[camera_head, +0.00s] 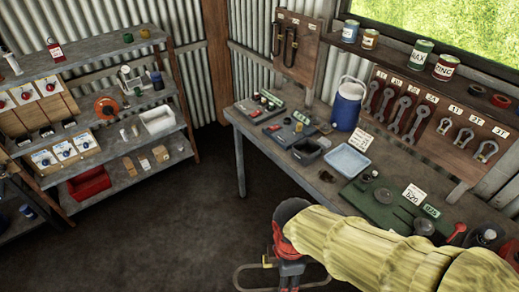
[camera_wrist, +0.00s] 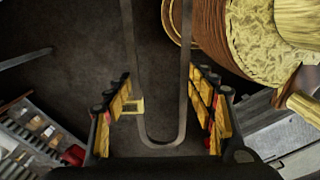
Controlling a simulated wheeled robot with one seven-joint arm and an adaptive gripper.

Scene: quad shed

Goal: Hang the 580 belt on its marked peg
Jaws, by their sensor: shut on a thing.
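My gripper (camera_head: 288,272) is low in front of the bench, at the bottom of the head view. It is shut on a dark, thin belt loop (camera_head: 240,279), which sticks out on both sides of the fingers. In the wrist view the belt (camera_wrist: 165,143) makes a long U between my yellow-padded fingers (camera_wrist: 168,112). No number can be read on it. The wooden belt board (camera_head: 297,68) is on the far corrugated wall, well away from my gripper. Dark belts (camera_head: 284,42) hang on its left and middle; its right side looks bare. Its small top labels are unreadable.
The bench (camera_head: 325,185) holds trays, a blue jug (camera_head: 347,104) and a green mat (camera_head: 382,213). A wrench board (camera_head: 397,105) is on the right wall. Loaded shelves (camera_head: 100,125) stand at left. Floor (camera_head: 165,225) between them is clear.

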